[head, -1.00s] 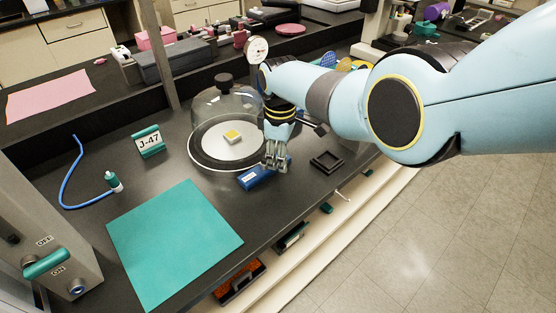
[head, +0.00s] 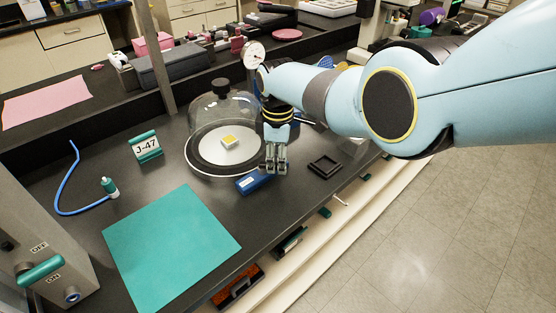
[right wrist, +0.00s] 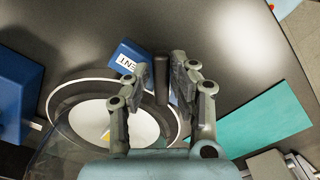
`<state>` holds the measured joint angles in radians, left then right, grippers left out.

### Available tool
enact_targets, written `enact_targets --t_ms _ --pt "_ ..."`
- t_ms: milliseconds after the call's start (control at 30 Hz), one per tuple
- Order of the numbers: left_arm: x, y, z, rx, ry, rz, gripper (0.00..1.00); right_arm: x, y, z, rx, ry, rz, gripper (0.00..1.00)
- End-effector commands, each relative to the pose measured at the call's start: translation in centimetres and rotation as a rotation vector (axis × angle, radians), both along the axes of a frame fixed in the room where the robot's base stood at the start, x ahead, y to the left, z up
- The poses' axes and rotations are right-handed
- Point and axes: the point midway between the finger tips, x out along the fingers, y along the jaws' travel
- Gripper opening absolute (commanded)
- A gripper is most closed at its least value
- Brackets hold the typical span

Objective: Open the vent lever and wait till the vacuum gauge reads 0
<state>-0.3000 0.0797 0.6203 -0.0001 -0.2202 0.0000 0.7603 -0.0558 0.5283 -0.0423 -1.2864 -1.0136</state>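The blue vent block (head: 252,183) sits on the black bench in front of the glass bell jar (head: 212,108). In the right wrist view its label reads "ENT", the rest hidden (right wrist: 130,58). A dark lever (right wrist: 161,80) stands out from the block. My right gripper (head: 276,170) is at the block, open, with its two fingers either side of the lever in the right wrist view (right wrist: 158,90). I cannot tell whether a finger touches the lever. The round vacuum gauge (head: 254,55) stands behind my right wrist; its reading is too small to tell. My left gripper is not in view.
A small dark square tray (head: 325,165) lies right of the gripper, near the bench edge. A teal mat (head: 170,245) covers the bench front. A J-47 sign (head: 147,148), a blue hose (head: 65,190) and a grey ON/OFF box (head: 35,250) stand at left.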

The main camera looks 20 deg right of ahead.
Motion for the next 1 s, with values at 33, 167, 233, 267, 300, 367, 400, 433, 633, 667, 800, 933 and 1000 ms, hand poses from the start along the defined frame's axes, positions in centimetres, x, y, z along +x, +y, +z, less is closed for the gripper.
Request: enact_targets --t_ms 33,167,233,267,300,367,400,433,633,667,800,933,1000 --pt "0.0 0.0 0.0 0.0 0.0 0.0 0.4 0.0 0.0 0.0 0.0 0.0 0.0 0.32" --pt "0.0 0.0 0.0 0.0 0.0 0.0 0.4 0.0 0.0 0.0 0.0 0.001 -0.001 0.4" --pt "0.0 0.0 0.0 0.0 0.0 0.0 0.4 -0.1 0.0 0.0 0.0 0.002 -0.002 0.4" --pt "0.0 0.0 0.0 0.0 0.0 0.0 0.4 -0.1 0.0 0.0 0.0 0.002 -0.002 0.4" --pt "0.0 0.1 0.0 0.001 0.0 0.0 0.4 -0.1 0.0 -0.1 0.0 0.002 -0.002 0.4" --pt "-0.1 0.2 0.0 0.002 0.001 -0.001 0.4 -0.1 0.0 0.0 0.0 0.002 -0.002 0.4" --pt "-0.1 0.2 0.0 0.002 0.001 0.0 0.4 -0.1 0.0 0.1 0.0 0.002 -0.002 0.4" --pt "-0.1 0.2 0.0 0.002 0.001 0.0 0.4 -0.1 0.0 0.2 0.0 0.002 -0.002 0.4" --pt "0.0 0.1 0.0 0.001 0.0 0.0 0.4 0.0 0.0 2.0 0.001 0.0 -0.002 0.4" --pt "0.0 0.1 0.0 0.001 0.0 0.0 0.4 -0.1 0.0 2.4 0.0 -0.001 -0.002 0.4" --pt "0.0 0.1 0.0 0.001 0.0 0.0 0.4 0.0 0.0 5.6 0.001 -0.003 -0.002 0.4" --pt "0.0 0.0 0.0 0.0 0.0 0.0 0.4 0.1 0.0 8.6 0.001 -0.003 -0.002 0.4" --pt "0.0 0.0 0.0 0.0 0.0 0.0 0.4 0.0 0.0 9.8 0.0 -0.001 -0.002 0.4"
